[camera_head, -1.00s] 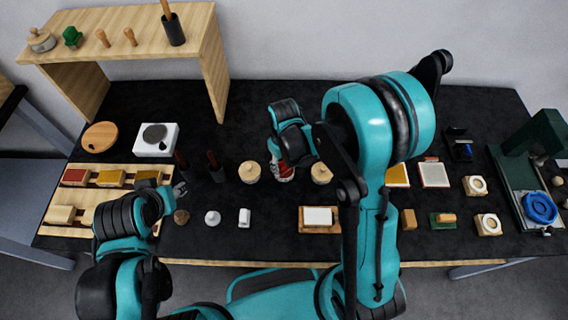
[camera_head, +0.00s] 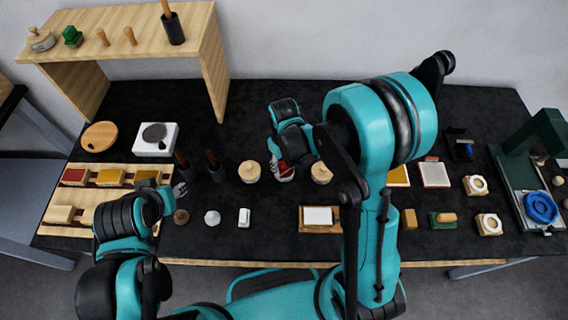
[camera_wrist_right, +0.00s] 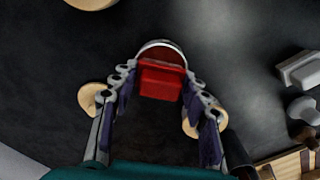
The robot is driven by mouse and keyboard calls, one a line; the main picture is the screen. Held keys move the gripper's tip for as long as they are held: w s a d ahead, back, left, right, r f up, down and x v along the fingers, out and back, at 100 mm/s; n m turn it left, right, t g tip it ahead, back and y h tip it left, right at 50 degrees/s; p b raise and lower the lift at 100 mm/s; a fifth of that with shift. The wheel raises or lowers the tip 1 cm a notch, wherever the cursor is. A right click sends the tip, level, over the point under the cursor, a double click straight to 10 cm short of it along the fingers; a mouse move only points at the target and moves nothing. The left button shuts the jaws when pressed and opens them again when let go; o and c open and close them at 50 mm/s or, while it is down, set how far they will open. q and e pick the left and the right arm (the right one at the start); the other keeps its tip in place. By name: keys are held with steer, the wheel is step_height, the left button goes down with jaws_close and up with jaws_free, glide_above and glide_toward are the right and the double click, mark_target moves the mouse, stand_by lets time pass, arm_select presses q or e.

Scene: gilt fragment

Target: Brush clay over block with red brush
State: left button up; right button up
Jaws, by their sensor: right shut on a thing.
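My right gripper (camera_wrist_right: 160,85) is shut on a red, block-shaped piece (camera_wrist_right: 161,80), which I take to be the red brush. The piece sits over a round, pale-rimmed pot (camera_wrist_right: 163,45). I cannot tell how deep it reaches in. In the head view the red shows under my right gripper (camera_head: 284,160), partly hidden by it. A white block (camera_head: 318,216) lies on a small wooden board at the front middle, away from the gripper. My left gripper (camera_head: 180,189) is at the left, near the rack; its fingers are too small to read.
Wooden-topped jars (camera_head: 249,171) and (camera_head: 321,172) stand either side of the pot. Dark holders (camera_head: 215,168) stand left. A wooden rack (camera_head: 75,196) with coloured pads is far left, a green press (camera_head: 540,150) far right. Small white pieces (camera_head: 244,217) lie in front.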

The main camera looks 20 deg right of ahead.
stand_by(0.5)
steer(key=shift+r+p, duration=2.5)
steer(key=shift+r, duration=1.05)
steer(key=shift+f, duration=0.1)
